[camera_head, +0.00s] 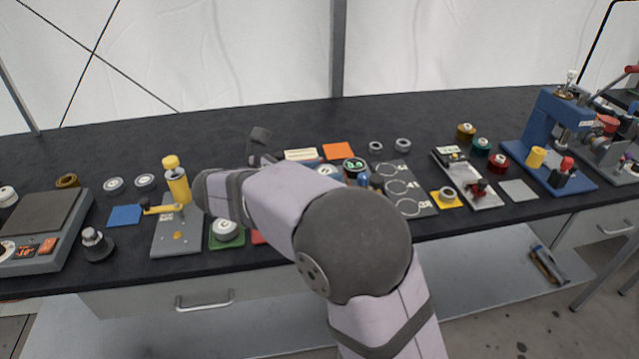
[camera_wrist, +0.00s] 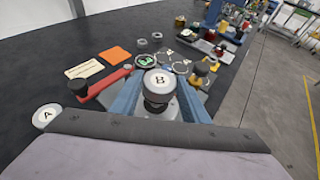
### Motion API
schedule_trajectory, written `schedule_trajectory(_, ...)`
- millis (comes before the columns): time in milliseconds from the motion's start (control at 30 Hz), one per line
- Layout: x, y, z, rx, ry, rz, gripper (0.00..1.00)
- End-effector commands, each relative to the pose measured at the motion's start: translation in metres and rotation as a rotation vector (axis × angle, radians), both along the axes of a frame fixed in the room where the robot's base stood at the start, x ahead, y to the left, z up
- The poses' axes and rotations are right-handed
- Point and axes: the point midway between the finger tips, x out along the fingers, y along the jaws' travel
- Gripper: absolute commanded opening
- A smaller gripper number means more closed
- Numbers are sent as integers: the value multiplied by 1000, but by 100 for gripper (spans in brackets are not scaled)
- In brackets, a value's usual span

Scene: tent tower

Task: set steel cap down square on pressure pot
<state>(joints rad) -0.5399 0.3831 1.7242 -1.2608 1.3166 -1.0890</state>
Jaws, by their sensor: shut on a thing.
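The steel cap (camera_wrist: 158,80), with a round pale top marked B, sits between the blue fingers of my gripper (camera_wrist: 159,92) in the wrist view. My gripper is shut on it. A dark ring and a silvery part show just below the cap. I cannot tell whether these belong to the cap or to the pressure pot, or whether cap and pot touch. A red lever (camera_wrist: 108,84) with a black knob stands to the left of the fingers, and a yellow knob (camera_wrist: 201,68) to the right. In the head view my arm hides most of this area.
A scale (camera_head: 40,232) and a steel plate with a yellow lever (camera_head: 160,209) stand at the left. A blue press (camera_head: 546,130) stands at the right. An orange square (camera_head: 338,150) and a ring-marked board (camera_head: 410,192) lie nearby. The back of the dark bench is clear.

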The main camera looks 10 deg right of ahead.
Motion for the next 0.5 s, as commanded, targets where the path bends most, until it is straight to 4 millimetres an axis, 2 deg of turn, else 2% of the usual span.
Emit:
schedule_trajectory(100, 0, 0, -17, -3, 2, 0, 11)
schedule_trajectory(200, 0, 0, -25, -2, 0, -1, 11)
schedule_trajectory(500, 0, 0, -28, 0, -3, 0, 11)
